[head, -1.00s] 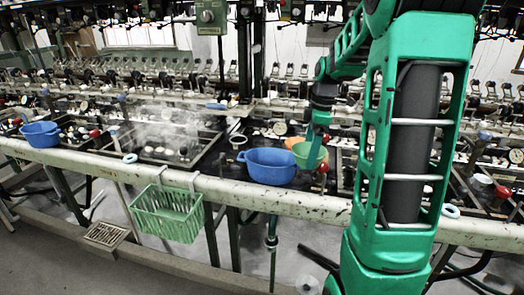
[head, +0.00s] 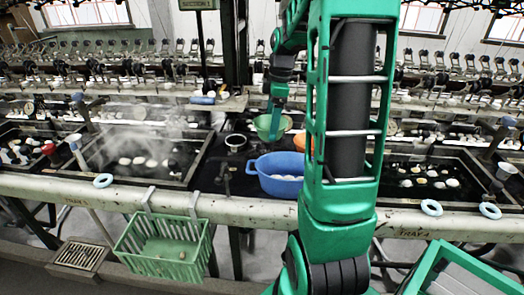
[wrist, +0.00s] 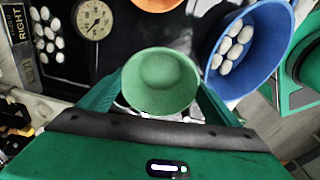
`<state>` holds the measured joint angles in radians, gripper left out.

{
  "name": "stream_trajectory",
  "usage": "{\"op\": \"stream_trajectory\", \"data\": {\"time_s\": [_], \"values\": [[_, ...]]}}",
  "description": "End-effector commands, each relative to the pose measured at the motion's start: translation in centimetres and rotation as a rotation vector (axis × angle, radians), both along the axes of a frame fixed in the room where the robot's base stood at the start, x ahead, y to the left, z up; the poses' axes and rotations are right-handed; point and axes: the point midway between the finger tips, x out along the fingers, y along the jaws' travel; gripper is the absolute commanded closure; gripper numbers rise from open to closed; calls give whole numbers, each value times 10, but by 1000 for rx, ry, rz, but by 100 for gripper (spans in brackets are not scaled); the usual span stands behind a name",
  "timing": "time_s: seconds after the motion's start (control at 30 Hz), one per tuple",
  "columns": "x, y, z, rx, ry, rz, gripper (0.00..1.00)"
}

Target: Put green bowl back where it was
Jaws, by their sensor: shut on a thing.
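The green bowl (head: 270,127) is in my gripper (head: 274,112), above the dark counter behind the blue basin. In the wrist view the green bowl (wrist: 161,80) sits between the two fingers of my gripper (wrist: 160,88), and it looks empty. In the wrist view dark counter shows around the bowl, and I cannot tell how high it is held. The blue basin (head: 262,166) holds several white cocoons and stands at the right of the bowl in the wrist view (wrist: 217,82).
An orange bowl (head: 299,141) is behind the blue basin, partly hidden by my arm. A dial gauge (wrist: 94,18) lies left of the bowl. Steaming trays of cocoons flank the counter. A green basket (head: 165,248) hangs on the front rail (head: 240,206).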

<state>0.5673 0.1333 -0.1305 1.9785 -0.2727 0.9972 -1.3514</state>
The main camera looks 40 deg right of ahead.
Motion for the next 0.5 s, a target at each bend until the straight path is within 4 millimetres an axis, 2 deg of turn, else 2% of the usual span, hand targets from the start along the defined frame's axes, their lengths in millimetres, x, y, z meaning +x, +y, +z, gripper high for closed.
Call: {"op": "stream_trajectory", "data": {"time_s": [0.2, 0.5], "values": [[-2, -1, -39, 3, 4, -2, 47], [-2, -1, -63, 2, 4, -2, 47]]}}
